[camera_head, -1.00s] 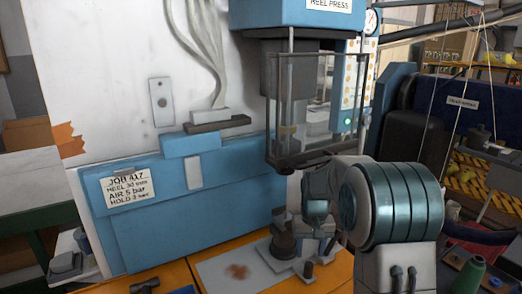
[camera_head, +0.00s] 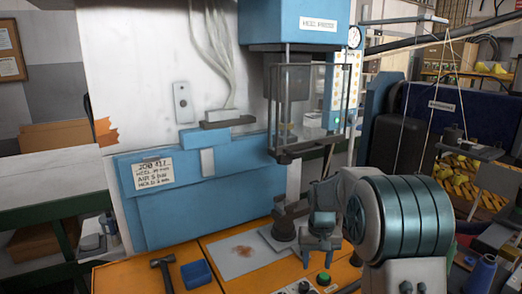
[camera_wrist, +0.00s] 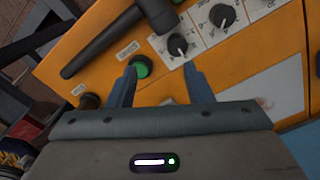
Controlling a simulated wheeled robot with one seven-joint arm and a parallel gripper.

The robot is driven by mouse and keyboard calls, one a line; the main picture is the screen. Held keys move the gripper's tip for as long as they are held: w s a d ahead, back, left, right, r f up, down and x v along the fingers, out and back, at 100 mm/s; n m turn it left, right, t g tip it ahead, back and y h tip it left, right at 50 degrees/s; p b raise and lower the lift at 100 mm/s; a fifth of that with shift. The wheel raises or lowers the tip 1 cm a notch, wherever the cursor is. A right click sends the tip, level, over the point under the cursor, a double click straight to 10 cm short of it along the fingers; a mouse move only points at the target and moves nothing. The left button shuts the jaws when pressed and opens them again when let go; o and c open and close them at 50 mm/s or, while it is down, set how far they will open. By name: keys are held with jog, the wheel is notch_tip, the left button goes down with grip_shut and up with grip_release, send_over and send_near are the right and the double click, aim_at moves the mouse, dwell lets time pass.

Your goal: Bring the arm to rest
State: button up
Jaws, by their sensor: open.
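My arm shows at the right of the head view, its thick teal-banded joint in front and its forearm bent down over the orange bench. My gripper (camera_head: 319,258) points down near the bench's front edge, beside the press's dark post (camera_head: 284,226). In the wrist view my gripper (camera_wrist: 160,82) has its two blue fingers apart, with nothing between them but the orange panel behind. A green button (camera_wrist: 142,66) shows just beside the left finger.
The blue heel press (camera_head: 292,22) stands behind, with its clear guard frame (camera_head: 310,105). A hammer (camera_head: 164,270) and a blue tray (camera_head: 196,274) lie left on the bench. A dark handle (camera_wrist: 105,42) and knobs (camera_wrist: 222,16) lie close to the fingers.

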jog(key=s+r+t, duration=0.1)
jog(key=s+r, duration=0.3)
jog(key=s, duration=0.3)
jog(key=s+r+t, duration=0.1)
jog(key=s+r, duration=0.4)
jog(key=s, duration=0.2)
jog(key=s+f+t, duration=0.1)
jog(key=s, duration=1.2)
jog(key=shift+s+a, duration=0.2)
jog(key=shift+a, duration=0.1)
